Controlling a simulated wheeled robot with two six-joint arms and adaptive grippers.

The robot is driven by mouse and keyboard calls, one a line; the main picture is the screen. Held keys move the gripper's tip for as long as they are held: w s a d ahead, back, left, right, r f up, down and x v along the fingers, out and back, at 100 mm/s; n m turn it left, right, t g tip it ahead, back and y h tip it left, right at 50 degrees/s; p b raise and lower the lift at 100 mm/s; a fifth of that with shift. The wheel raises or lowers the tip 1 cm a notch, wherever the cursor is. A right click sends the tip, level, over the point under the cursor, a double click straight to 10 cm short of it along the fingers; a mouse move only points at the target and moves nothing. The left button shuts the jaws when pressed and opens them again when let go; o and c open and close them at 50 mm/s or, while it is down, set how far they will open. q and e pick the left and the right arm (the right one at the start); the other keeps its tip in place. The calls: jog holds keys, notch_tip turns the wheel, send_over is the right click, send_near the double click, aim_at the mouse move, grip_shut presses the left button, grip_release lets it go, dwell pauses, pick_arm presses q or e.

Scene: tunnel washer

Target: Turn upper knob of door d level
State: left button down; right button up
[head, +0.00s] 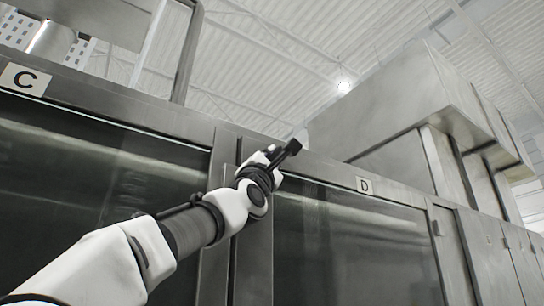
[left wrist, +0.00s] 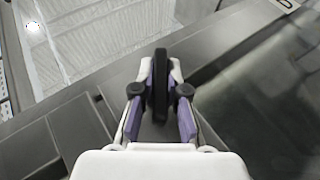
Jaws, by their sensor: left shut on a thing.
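Door D (head: 345,245) is a dark glossy panel in a metal frame, with a "D" label (head: 364,185) at its top edge. The upper knob (head: 292,148) is a black bar near the door's upper left corner. In the head view it slants up to the right, past my fingers. My left gripper (head: 273,158) is shut on it. In the left wrist view the black knob (left wrist: 160,85) stands upright between the two fingers of my left gripper (left wrist: 160,72). The fingers hide the knob's sides, and its mount is not visible. My right gripper is not in view.
A panel with a "C" label (head: 25,79) lies to the left. A metal housing (head: 400,120) rises above door D. More metal doors (head: 490,250) run off to the right. My left arm crosses the seam between C and D.

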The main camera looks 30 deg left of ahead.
pick_arm(q)
jog(key=shift+s+r+m+h, duration=0.1)
jog(key=shift+s+m+h, duration=0.05)
jog(key=shift+m+h, duration=0.3)
jog(key=shift+m+g+h, duration=0.4)
jog(key=shift+m+h, duration=0.35)
jog(key=shift+h, duration=0.1)
jog(key=shift+r+m+g+h+p, duration=0.25)
jog(key=shift+m+g+h+p, duration=0.3)
jog(key=shift+m+g+h, duration=0.45)
jog(key=m+g+h+p, duration=0.1)
jog(key=m+g+p, duration=0.1)
jog(key=g+p, duration=0.2)
jog(key=shift+m+h+p, duration=0.3)
jog(key=shift+p, duration=0.3)
jog(key=shift+m+g+p, duration=0.4)
jog(key=shift+g+p, duration=0.35)
jog(key=shift+g, duration=0.05)
jog(key=shift+f, duration=0.15)
jog(key=shift+w+f+g, duration=0.2)
jog(key=shift+f+g, duration=0.05)
jog(key=shift+g, duration=0.05)
jog(key=c, duration=1.2)
grip_release()
